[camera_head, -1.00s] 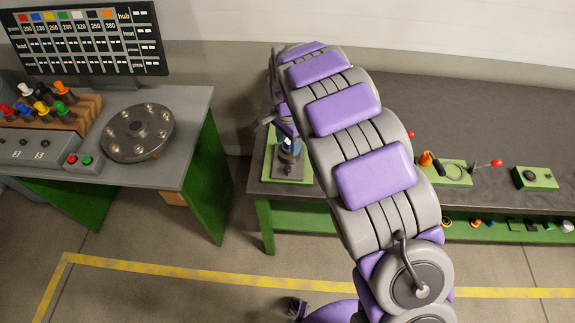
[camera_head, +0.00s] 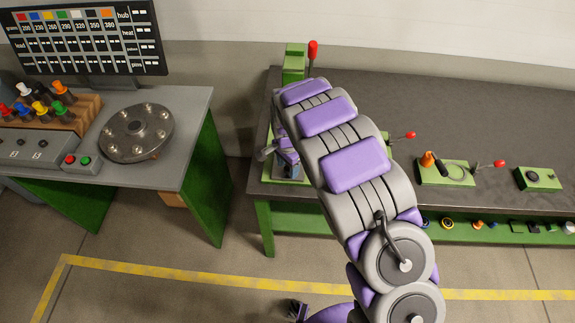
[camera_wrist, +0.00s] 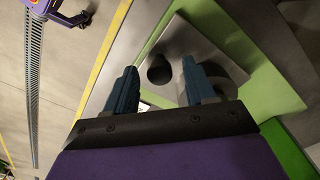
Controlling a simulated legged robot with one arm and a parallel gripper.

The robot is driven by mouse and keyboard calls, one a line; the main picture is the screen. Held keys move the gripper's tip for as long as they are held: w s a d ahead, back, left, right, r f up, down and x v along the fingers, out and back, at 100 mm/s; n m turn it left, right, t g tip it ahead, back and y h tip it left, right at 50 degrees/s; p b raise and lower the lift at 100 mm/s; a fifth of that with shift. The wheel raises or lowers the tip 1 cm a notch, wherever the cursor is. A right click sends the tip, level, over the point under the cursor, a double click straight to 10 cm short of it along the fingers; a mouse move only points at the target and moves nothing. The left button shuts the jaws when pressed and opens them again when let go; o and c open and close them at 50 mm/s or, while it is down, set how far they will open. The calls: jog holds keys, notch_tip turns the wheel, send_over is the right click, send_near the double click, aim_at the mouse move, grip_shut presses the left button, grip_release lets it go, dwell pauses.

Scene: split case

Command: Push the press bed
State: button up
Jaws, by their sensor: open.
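The press (camera_head: 294,64) is a green column with a red-knobbed lever, at the back left corner of the right bench. My arm covers most of its lower part. In the wrist view, a grey metal plate that looks like the press bed (camera_wrist: 198,36) lies on a green base (camera_wrist: 265,85). A dark round piece (camera_wrist: 159,72) sits on or in the plate, between my fingertips in the picture. My gripper (camera_wrist: 159,66) is open, with two blue fingers pointing at the plate. Whether they touch it I cannot tell.
Green fixtures with red-knobbed levers (camera_head: 446,172) stand further right on the dark bench (camera_head: 460,120). The left table (camera_head: 185,100) holds a round metal disc (camera_head: 137,132), coloured pegs (camera_head: 42,98) and buttons. A floor gap separates table and bench.

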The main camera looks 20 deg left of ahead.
grip_shut()
dwell(0.4)
